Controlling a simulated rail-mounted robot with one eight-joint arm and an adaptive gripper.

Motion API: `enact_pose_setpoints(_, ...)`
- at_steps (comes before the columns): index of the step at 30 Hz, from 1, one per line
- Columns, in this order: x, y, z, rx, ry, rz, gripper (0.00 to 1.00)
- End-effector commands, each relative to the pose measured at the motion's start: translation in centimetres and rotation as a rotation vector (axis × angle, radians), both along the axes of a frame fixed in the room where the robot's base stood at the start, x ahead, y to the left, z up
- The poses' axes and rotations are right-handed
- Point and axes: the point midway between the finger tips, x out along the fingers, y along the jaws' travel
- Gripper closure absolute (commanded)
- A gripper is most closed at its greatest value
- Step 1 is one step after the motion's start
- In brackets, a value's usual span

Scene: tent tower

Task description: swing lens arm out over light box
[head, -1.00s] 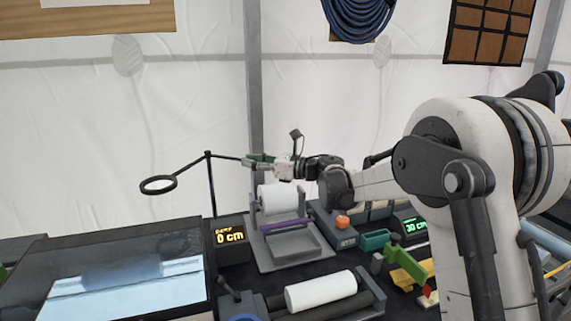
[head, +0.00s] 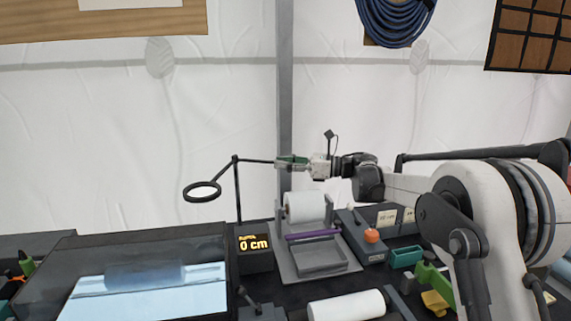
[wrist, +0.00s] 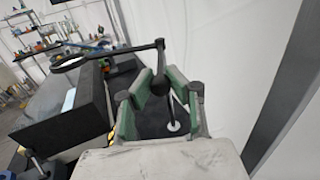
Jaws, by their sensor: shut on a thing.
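The lens arm is a thin black rod on an upright post (head: 238,195), with a round ring lens (head: 202,191) on its left end. The lens hangs above the back right part of the light box (head: 150,290), which has a bright panel. My gripper (head: 284,161) has green finger pads and is at the right end of the rod. In the wrist view, my gripper (wrist: 157,100) is shut around the dark knob (wrist: 159,84) at the rod's end. The ring (wrist: 70,63) shows beyond, at upper left. The pads partly hide the knob.
A white roll on a grey stand (head: 305,208) and a box with an orange button (head: 371,236) are below my arm. Another white roll (head: 346,306) lies in front. The tent wall is close behind.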

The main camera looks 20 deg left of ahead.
Motion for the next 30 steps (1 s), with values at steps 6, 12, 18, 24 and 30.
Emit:
enact_pose_setpoints(6, 0.1, -0.1, 0.0, 0.000, 0.000, -0.002, 0.78)
enact_pose_setpoints(12, 0.0, 0.0, 0.0, 0.000, 0.000, -0.002, 0.63)
enact_pose_setpoints(18, 0.1, -0.2, 0.0, 0.000, 0.000, -0.002, 0.63)
enact_pose_setpoints(24, 0.5, -2.3, 0.0, 0.000, 0.000, -0.004, 0.63)
enact_pose_setpoints(30, 1.1, -6.2, 0.0, 0.000, 0.000, -0.005, 0.63)
